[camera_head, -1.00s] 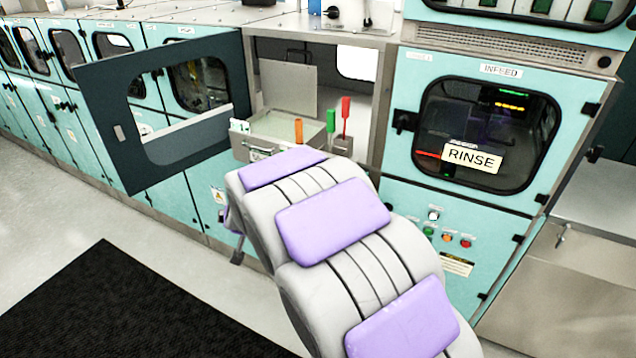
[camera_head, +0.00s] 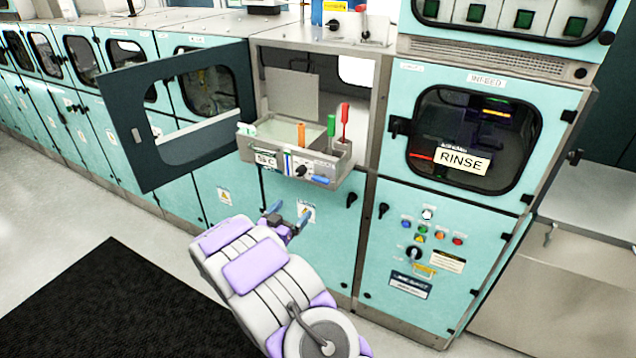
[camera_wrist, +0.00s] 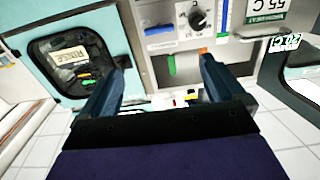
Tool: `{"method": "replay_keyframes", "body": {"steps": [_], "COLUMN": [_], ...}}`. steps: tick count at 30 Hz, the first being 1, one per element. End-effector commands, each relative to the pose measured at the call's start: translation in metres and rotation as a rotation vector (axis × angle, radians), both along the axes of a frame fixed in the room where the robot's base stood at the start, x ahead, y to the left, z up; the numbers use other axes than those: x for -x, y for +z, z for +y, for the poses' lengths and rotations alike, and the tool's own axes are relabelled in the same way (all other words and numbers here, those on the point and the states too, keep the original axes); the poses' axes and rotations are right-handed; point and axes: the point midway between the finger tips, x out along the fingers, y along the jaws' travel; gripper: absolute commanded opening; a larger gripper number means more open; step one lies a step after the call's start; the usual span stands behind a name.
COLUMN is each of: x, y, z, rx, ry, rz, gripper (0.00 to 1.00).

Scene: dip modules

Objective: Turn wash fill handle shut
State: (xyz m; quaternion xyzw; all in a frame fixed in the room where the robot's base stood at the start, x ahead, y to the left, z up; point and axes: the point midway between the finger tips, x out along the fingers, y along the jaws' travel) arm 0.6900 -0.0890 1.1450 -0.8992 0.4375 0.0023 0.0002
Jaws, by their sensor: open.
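A blue handle (camera_head: 322,181) lies roughly level at the lower right of the metal bath's front panel (camera_head: 268,159). I cannot read a label naming it as the wash fill handle. In the wrist view, which is upside down, the blue handle (camera_wrist: 158,30) lies beyond my fingertips. Beside it are a black knob on a white dial (camera_wrist: 199,19) and a blue upright strip (camera_wrist: 223,15). My gripper (camera_head: 288,215) is open and empty, below and left of the handle in the head view. In the wrist view its fingers (camera_wrist: 163,60) are spread wide.
A dark windowed door (camera_head: 143,134) hangs open left of the bath. Orange (camera_head: 301,134), green (camera_head: 331,124) and red (camera_head: 344,120) upright items stand at the bath's right. The RINSE cabinet (camera_head: 400,180) is to the right. The floor left is clear, with a black mat (camera_head: 100,300).

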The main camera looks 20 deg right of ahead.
Motion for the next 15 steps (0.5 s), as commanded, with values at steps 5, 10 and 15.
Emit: {"method": "replay_keyframes", "body": {"steps": [5,10,15], "x": [-0.006,-0.023,-0.042], "y": [0.0,0.002,0.001], "z": [-0.011,-0.033,-0.057], "rx": [0.005,0.005,0.004], "ry": [-0.007,-0.009,-0.006], "rz": [-0.004,-0.008,-0.005], "gripper": [0.96,0.96,0.96]}}
